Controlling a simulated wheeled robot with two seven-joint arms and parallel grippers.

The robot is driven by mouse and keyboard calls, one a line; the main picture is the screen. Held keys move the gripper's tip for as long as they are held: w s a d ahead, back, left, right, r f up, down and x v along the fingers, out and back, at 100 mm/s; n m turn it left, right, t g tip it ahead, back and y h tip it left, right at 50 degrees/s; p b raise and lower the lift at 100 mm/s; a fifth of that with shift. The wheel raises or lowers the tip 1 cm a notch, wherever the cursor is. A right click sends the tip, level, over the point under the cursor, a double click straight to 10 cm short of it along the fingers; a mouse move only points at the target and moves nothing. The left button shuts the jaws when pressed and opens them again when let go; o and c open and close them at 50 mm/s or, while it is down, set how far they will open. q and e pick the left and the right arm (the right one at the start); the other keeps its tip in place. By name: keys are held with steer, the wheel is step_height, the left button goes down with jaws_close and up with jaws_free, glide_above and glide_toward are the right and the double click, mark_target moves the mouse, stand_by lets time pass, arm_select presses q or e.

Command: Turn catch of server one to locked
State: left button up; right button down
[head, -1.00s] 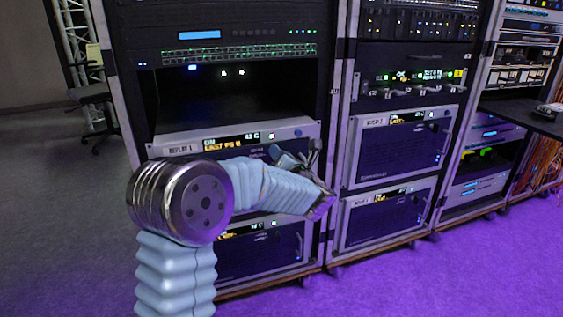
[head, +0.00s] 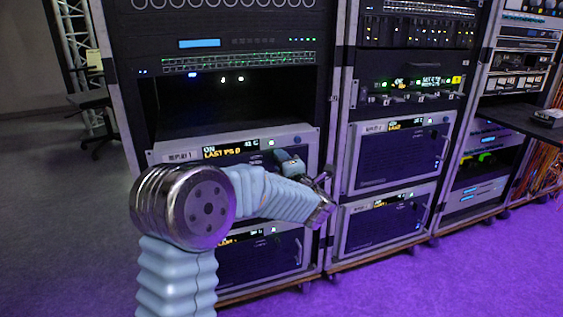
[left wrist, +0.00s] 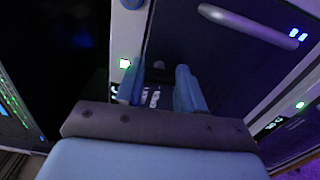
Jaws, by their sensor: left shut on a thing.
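Server one is the unit marked as replay 1 (head: 180,157) in the left rack; its lit display (head: 228,150) shows ON and a line of yellow text. My left gripper (head: 305,170) is at the right part of its front. In the left wrist view my left gripper (left wrist: 158,84) has two blue fingers on either side of a small dark part, which appears to be the catch (left wrist: 158,74). The gripper is shut on it. A green light is beside one finger. The catch is hidden in the head view, and its exact angle cannot be told. My right gripper is not in view.
A silver handle (left wrist: 248,24) lies close to the fingers in the left wrist view. A similar server (head: 396,155) sits in the middle rack, with others below. An open dark bay (head: 235,108) is above server one. Purple-lit floor (head: 430,290) in front is free.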

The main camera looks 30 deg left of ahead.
arm_select(q)
steer(key=shift+m, duration=0.6)
steer(key=o, duration=1)
steer(key=shift+o, duration=0.2)
steer(key=v, duration=1.4)
